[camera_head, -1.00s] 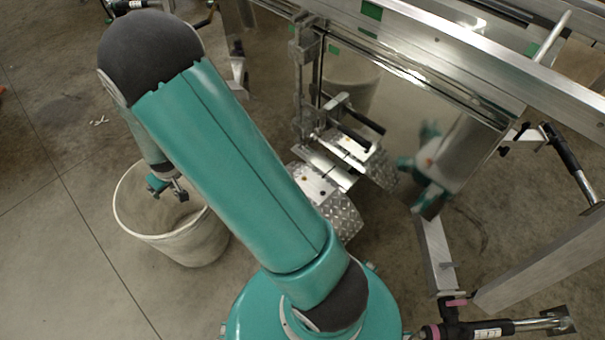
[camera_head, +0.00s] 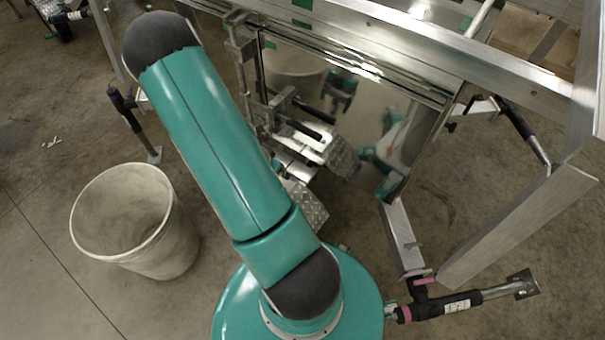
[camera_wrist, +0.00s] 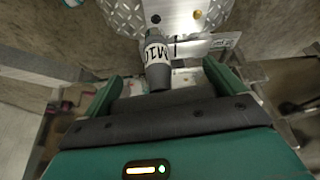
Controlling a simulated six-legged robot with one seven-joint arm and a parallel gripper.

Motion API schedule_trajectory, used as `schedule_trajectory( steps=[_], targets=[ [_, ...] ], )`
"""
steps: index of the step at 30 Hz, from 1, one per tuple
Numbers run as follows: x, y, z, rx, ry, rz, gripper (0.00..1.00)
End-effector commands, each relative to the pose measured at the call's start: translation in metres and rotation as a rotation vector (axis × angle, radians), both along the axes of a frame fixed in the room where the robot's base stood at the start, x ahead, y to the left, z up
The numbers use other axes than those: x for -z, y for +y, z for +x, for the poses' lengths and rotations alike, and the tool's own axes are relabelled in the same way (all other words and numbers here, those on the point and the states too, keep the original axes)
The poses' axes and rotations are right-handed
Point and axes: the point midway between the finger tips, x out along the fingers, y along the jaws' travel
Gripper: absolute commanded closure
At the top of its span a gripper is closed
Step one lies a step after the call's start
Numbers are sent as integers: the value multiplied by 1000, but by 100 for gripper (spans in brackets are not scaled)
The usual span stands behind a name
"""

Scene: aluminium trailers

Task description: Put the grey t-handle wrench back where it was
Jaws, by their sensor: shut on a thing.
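In the wrist view, the grey t-handle wrench (camera_wrist: 157,62) shows as a dark grey shaft with a white label with black lettering. It sticks out ahead from between the two fingers of my gripper (camera_wrist: 163,88), which is shut on it. The rest of the wrench is hidden by the gripper body. A tread-plate metal piece with a pale flat face (camera_wrist: 185,14) lies just beyond the wrench tip; I cannot tell whether they touch. In the head view, my gripper and the wrench are hidden behind my arm.
A whitish bin (camera_head: 140,225) stands on the floor at left, empty as far as I see. The aluminium trailer frame (camera_head: 420,50) crosses the upper right. A tread-plate block (camera_head: 308,205) sits beside my arm. A black-handled jack (camera_head: 455,303) is at lower right.

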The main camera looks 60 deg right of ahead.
Motion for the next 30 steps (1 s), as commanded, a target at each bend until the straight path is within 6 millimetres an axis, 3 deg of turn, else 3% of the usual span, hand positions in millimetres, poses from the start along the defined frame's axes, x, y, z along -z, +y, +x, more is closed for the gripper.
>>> schedule_trajectory(
  steps=[3,6,19,25,30],
  targets=[
    [3,-13,-27,104,-1,0,47],
    [6,-22,-36,134,-1,0,47],
    [46,-111,-44,131,-1,0,47],
    [83,-139,-46,129,0,1,47],
    [97,-151,-46,126,-1,0,47]
  ],
)
